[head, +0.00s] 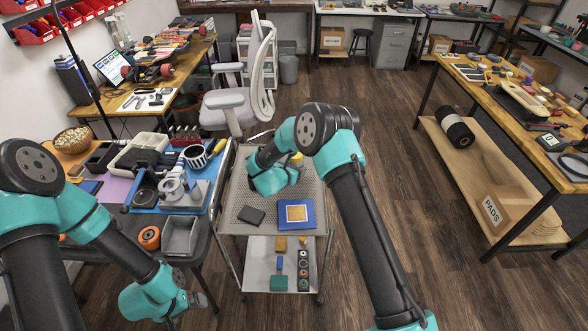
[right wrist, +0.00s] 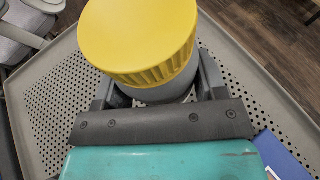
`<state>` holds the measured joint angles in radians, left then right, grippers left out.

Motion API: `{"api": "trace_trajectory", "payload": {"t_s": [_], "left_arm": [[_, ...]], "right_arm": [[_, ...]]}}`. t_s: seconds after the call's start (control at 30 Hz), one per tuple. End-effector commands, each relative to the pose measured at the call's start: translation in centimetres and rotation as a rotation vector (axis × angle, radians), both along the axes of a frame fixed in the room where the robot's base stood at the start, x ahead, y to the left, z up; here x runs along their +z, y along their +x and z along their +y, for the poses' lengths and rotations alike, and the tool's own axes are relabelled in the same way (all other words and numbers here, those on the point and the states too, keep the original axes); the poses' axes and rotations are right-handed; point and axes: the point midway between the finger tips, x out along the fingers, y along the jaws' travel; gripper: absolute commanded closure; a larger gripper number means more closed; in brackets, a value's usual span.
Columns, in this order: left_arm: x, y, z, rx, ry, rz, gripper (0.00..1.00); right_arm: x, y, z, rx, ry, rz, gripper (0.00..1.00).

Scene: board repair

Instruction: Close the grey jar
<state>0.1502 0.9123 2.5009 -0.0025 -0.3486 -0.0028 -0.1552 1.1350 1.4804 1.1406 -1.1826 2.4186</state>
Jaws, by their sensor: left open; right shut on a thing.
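The grey jar (right wrist: 163,92) with a yellow lid (right wrist: 143,38) is at the top centre of the right wrist view. The lid sits over the jar's mouth; I cannot tell how tight it is. In the head view only a bit of the yellow lid (head: 297,158) shows behind my right arm, over the trolley. My right gripper (right wrist: 162,96) is shut on the jar's grey body, below the lid. My left gripper (head: 200,300) is open and empty, low in the head view, left of the trolley and away from the jar.
The perforated trolley top (head: 235,192) carries a dark flat piece (head: 251,215) and a blue board (head: 297,214) near its front. Its lower shelf holds several small parts. A crowded workbench with a grey bin (head: 181,236) stands left. Floor is open to the right.

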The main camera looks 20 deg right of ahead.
Motion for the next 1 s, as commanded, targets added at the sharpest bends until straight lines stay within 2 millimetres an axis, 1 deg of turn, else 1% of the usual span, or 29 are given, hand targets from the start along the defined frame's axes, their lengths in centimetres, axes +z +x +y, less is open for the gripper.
{"api": "trace_trajectory", "payload": {"t_s": [0.2, 0.23, 0.4, 0.47, 0.5, 0.83, 1.0], "left_arm": [[0.0, 0.0, 0.0, 0.000, 0.000, 0.000, 0.00], [0.0, 0.0, 0.0, 0.000, 0.000, 0.000, 0.00], [0.0, 0.0, 0.0, 0.000, 0.000, 0.000, 0.00], [0.0, 0.0, 0.0, 0.000, 0.000, 0.000, 0.00], [0.0, 0.0, 0.0, 0.000, 0.000, 0.000, 0.00], [0.0, 0.0, 0.0, 0.000, 0.000, 0.000, 0.00], [0.0, 0.0, 0.0, 0.000, 0.000, 0.000, 0.00]], "right_arm": [[-0.3, 0.0, 0.0, 0.000, -0.001, -0.001, 1.00], [-0.3, 0.0, 0.0, 0.000, 0.000, 0.000, 0.32], [-0.3, 0.0, 0.0, 0.000, -0.001, 0.001, 0.16], [-0.3, 0.0, 0.0, 0.000, -0.001, 0.001, 0.10], [-0.3, 0.0, 0.0, 0.000, -0.001, 0.001, 0.09], [0.1, -0.1, 0.1, 0.001, 0.000, 0.000, 0.09], [0.8, -1.2, 1.3, 0.003, -0.001, 0.001, 0.09]]}}
